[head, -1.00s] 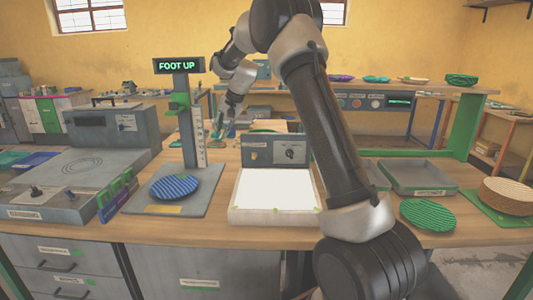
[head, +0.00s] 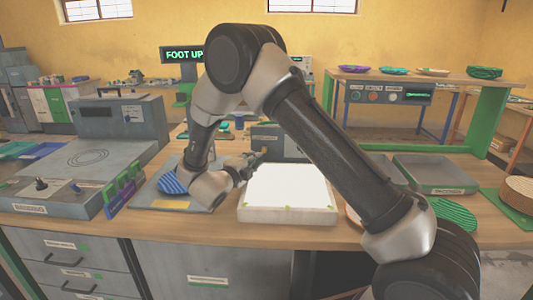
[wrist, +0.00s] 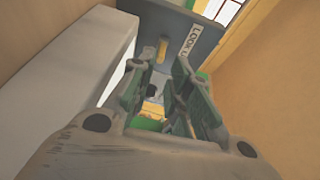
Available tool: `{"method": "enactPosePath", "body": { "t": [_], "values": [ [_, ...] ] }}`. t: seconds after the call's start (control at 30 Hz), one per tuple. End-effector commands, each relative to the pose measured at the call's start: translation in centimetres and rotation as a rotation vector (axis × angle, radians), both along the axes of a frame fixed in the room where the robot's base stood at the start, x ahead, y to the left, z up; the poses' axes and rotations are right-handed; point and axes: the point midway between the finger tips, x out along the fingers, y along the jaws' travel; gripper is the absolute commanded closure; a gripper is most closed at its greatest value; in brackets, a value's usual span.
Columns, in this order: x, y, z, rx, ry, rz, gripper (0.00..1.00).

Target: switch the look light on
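The look light is a low box with a white top (head: 288,187) and a grey upright panel (head: 292,143) behind it. In the wrist view the grey panel (wrist: 190,22) carries a partly hidden label (wrist: 190,42) reading "LOOK L". A small yellow switch piece (wrist: 162,50) stands out from the panel. My gripper (head: 252,160) is at the panel's left part, low over the box's back left corner. In the wrist view my gripper (wrist: 158,66) has its two green fingers apart with nothing held, the yellow piece just beyond the tips. Contact cannot be told.
A blue ribbed plate (head: 173,184) lies on the stand under the "FOOT UP" display (head: 184,54), partly behind my arm. The grey press (head: 85,165) stands left.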

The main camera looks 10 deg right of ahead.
Motion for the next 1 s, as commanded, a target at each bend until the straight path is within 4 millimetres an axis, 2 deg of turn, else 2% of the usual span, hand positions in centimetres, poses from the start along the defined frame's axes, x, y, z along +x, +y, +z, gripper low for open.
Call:
{"method": "enactPosePath", "body": {
  "t": [0.4, 0.57, 0.8, 0.83, 0.93, 1.0],
  "values": [
    [4.7, -4.2, -0.4, -0.002, -0.003, -0.005, 0.81],
    [5.6, -4.9, -0.4, -0.001, -0.002, -0.004, 0.81],
    [5.7, -5.0, -0.4, -0.001, -0.003, -0.003, 0.81],
    [5.7, -5.0, -0.4, -0.001, -0.003, -0.002, 0.83],
    [5.7, -4.9, -0.4, -0.001, -0.003, -0.002, 1.0],
    [5.7, -4.9, -0.4, -0.001, -0.002, -0.002, 1.0]
  ]
}}
